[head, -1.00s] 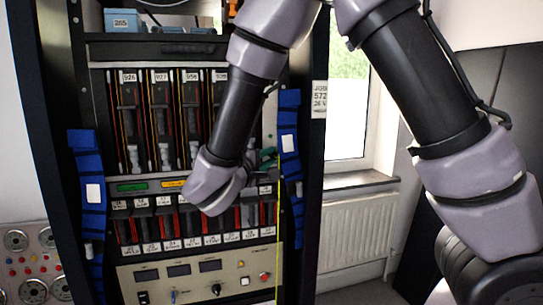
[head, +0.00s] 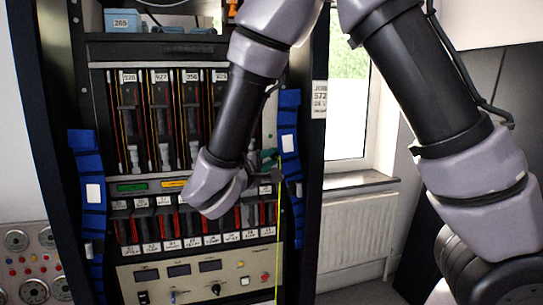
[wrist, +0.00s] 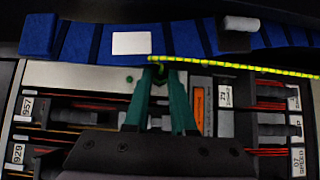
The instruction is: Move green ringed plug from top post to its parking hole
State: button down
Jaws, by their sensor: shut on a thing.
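My gripper (wrist: 161,80) has teal fingers that are shut on the green ringed plug (wrist: 159,69) at their tips in the wrist view. Only a small dark and green bit of the plug shows between the fingers. A yellow-and-black cable (wrist: 235,68) runs from the plug to the right. In the head view my gripper (head: 269,157) is at the right side of the rack, beside the blue strip, and the cable (head: 278,235) hangs down. A small green spot (wrist: 129,79) shows on the pale panel left of the fingers; I cannot tell whether it is a post or a hole.
Rack modules (head: 160,115) with red and dark wires stand left of my gripper. A control panel (head: 200,280) is below. A window and radiator (head: 350,235) are at the right.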

jog(key=shift+s, duration=0.15)
jog(key=shift+s+d, duration=0.25)
jog(key=shift+s, duration=0.55)
jog(key=shift+s+d, duration=0.25)
jog(key=shift+s, duration=0.55)
